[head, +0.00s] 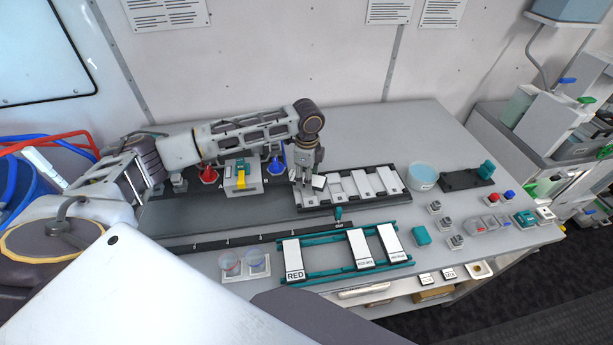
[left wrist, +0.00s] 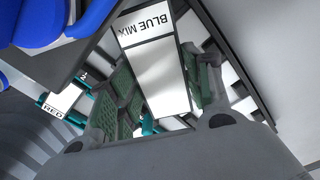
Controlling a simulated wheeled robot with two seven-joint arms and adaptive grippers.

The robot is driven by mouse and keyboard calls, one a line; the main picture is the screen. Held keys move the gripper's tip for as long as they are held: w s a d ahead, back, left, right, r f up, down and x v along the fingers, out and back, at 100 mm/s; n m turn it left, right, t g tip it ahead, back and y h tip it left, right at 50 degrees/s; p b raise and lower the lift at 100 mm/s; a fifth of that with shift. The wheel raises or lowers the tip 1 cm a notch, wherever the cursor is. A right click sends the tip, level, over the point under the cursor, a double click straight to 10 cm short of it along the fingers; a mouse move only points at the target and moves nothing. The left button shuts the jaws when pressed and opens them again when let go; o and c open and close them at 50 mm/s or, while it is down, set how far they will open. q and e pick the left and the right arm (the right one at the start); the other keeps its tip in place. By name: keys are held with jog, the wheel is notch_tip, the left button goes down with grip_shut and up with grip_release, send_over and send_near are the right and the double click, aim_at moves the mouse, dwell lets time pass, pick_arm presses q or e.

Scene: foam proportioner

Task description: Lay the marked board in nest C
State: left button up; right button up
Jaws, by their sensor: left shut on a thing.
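My left gripper (head: 306,174) is shut on a white board (head: 319,182) over the left end of the black nest tray (head: 402,202). In the left wrist view the board (left wrist: 163,82) reads "BLUE MIX" and lies between the green-padded fingers of the gripper (left wrist: 165,98). The tray holds several pale slanted plates or slots, and I cannot read which nest is C. Whether the held board touches the tray is unclear. My right gripper is not in view.
A teal rack (head: 325,274) in front holds three white boards, one reading "RED" (head: 293,258). A red knob (head: 208,174) and a blue knob (head: 276,166) stand left of the gripper. A blue-filled tub (head: 423,177) stands right of the tray.

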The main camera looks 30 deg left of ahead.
pick_arm(q)
jog(key=m, duration=0.6)
jog(key=shift+w, duration=0.25)
jog(key=m, duration=0.4)
jog(key=shift+d, duration=0.1)
jog(key=shift+m, duration=1.3)
jog(key=shift+f, duration=0.15)
jog(key=shift+f+b, duration=2.1)
jog(key=shift+b, duration=0.6)
